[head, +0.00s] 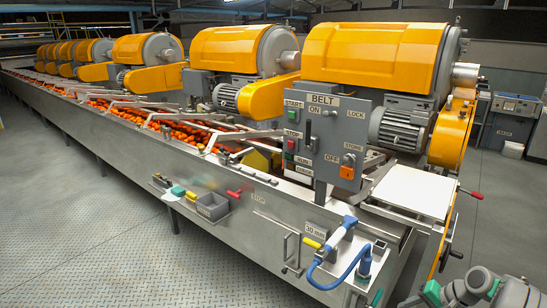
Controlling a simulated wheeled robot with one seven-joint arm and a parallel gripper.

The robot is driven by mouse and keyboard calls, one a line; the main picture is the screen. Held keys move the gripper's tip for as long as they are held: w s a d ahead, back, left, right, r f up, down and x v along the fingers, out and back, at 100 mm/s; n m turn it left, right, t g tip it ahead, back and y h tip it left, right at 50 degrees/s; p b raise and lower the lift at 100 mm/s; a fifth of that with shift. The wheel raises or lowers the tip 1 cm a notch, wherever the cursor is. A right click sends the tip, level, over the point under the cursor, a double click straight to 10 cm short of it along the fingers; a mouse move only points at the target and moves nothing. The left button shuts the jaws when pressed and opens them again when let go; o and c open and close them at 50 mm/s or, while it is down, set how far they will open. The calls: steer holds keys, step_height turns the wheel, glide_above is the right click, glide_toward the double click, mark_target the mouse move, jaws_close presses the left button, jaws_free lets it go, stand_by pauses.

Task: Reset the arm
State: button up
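Grey rounded metal parts (478,287) show at the bottom right edge of the head view, cut off by the frame. They may be part of my arm, but I cannot be sure. I make out no gripper fingers in this view. The long citrus extractor (230,215) runs from the near right to the far left, with a row of orange-covered units above it. A grey belt control panel (327,150) stands on its near end, with several buttons, a lever and an orange padlock (347,168).
A blue-handled nozzle (341,233) and its blue hose (351,283) are at the machine's near corner. A white flat plate (417,190) and a red-tipped handle (472,193) are at the right. Grey floor (90,235) is clear at the left.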

steer(key=s+a+f+g, duration=0.2)
steer(key=s+f+g, duration=0.1)
steer(key=s+f, duration=0.55)
steer(key=s+a+r+g+h, duration=0.1)
steer(key=s+a+r+g, duration=0.2)
steer(key=s, duration=0.7)
steer(key=s+a+r+n+h+p, duration=0.1)
steer(key=s+a+r+h, duration=0.15)
steer(key=a+r, duration=0.3)
steer(key=s+a+r+n+h, duration=0.1)
steer(key=s+a+r, duration=0.25)
steer(key=r, duration=0.35)
steer(key=w+a+r+n+t+p, duration=0.1)
steer(key=w+a+r+n+t, duration=0.1)
steer(key=a+r, duration=0.4)
steer(key=w+a+r+n+t, duration=0.3)
steer(key=a+r+n, duration=0.1)
steer(key=a+r, duration=0.2)
steer(key=shift+w+a+r+h+p, duration=0.25)
steer(key=shift+a+r+h+p, duration=0.15)
steer(key=shift+r, duration=0.4)
